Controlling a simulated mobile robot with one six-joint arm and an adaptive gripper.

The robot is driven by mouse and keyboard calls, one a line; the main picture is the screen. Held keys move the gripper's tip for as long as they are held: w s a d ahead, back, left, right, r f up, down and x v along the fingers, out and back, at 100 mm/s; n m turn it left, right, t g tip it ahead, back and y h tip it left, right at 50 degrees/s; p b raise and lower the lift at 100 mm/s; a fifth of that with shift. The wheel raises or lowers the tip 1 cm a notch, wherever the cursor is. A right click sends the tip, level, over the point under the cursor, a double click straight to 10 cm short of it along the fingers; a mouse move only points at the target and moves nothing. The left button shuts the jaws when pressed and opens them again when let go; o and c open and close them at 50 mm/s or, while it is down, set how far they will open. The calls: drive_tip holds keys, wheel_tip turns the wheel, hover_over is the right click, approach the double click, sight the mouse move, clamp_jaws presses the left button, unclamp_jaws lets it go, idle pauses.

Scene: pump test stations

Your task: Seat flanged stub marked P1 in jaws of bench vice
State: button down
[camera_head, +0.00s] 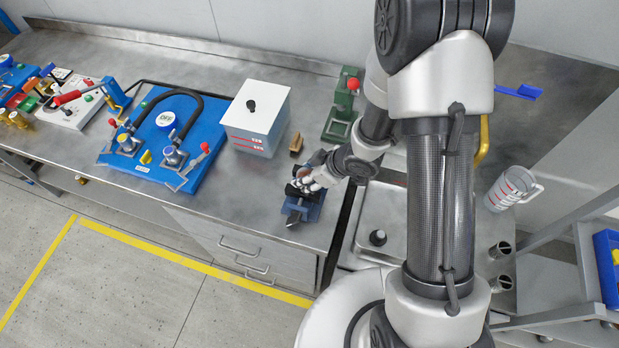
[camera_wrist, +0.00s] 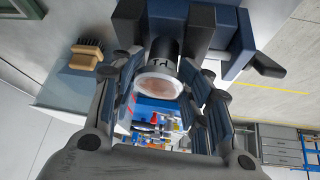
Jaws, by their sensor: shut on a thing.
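The bench vice (camera_head: 294,212) is blue and stands near the front edge of the steel bench. In the wrist view its blue body and dark jaws (camera_wrist: 193,29) fill the top. In the head view my gripper (camera_head: 309,181) is directly at the vice.
A small wooden brush (camera_head: 297,143) lies behind the vice. A white tank (camera_head: 257,115) and a blue pump board (camera_head: 150,150) stand to the left. A green stand with a red knob (camera_head: 343,105) is behind.

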drive_tip(key=shift+s+d+f+g, duration=0.15)
drive_tip(key=shift+s+f, duration=0.1)
drive_tip(key=shift+f, duration=0.45)
drive_tip(key=shift+s+f+g, duration=0.15)
drive_tip(key=shift+s+f, duration=0.1)
drive_tip(key=shift+f, duration=0.4)
drive_tip(key=shift+s+f+b, duration=0.15)
drive_tip(key=shift+f+b, duration=0.05)
drive_tip(key=shift+b, duration=0.15)
drive_tip(key=c, duration=1.2)
unclamp_jaws()
drive_tip(key=o, duration=0.8)
drive_tip(key=shift+c, duration=0.2)
